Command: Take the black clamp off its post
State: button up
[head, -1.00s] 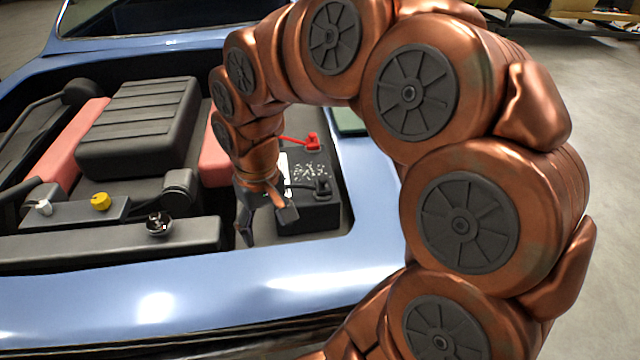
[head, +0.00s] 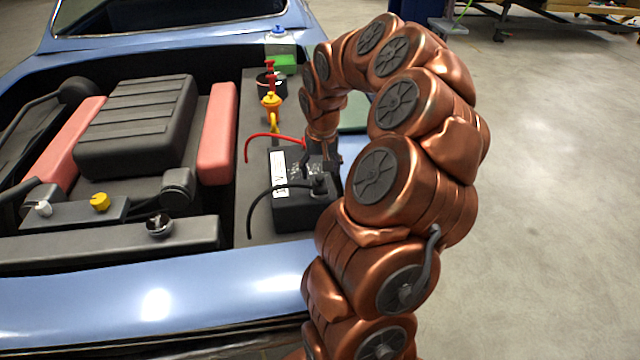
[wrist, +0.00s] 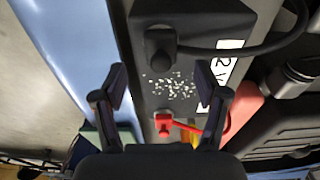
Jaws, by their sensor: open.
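The black clamp (head: 320,186) sits on its post at the near end of the black battery (head: 295,212), with a black cable running left from it. In the wrist view the black clamp (wrist: 160,48) is beyond the fingertips, toward the top, clear of both fingers. My gripper (head: 320,165) is above the battery, pointing down, empty. In the wrist view my gripper's (wrist: 162,83) two fingers are spread over the pale speckled patch between the two posts. The red clamp (wrist: 163,122) shows between the finger bases; in the head view it is mostly hidden by the gripper.
A red cable (head: 272,135) arcs left from the red clamp. A yellow-capped part (head: 271,101) stands behind the battery. The blue car body edge (head: 200,285) lies in front, and a black engine cover (head: 138,125) with pink-red sides is at left.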

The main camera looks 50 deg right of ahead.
aim_at(320, 178)
jog(key=shift+w+d+f+p, duration=0.15)
jog(key=shift+f+p, duration=0.45)
jog(key=shift+f, duration=0.65)
jog(key=shift+w+f+p, duration=0.1)
jog(key=shift+f+p, duration=0.5)
jog(key=shift+f, duration=0.65)
jog(key=shift+c, duration=0.2)
jog(key=c, duration=1.2)
jog(key=shift+r, duration=0.1)
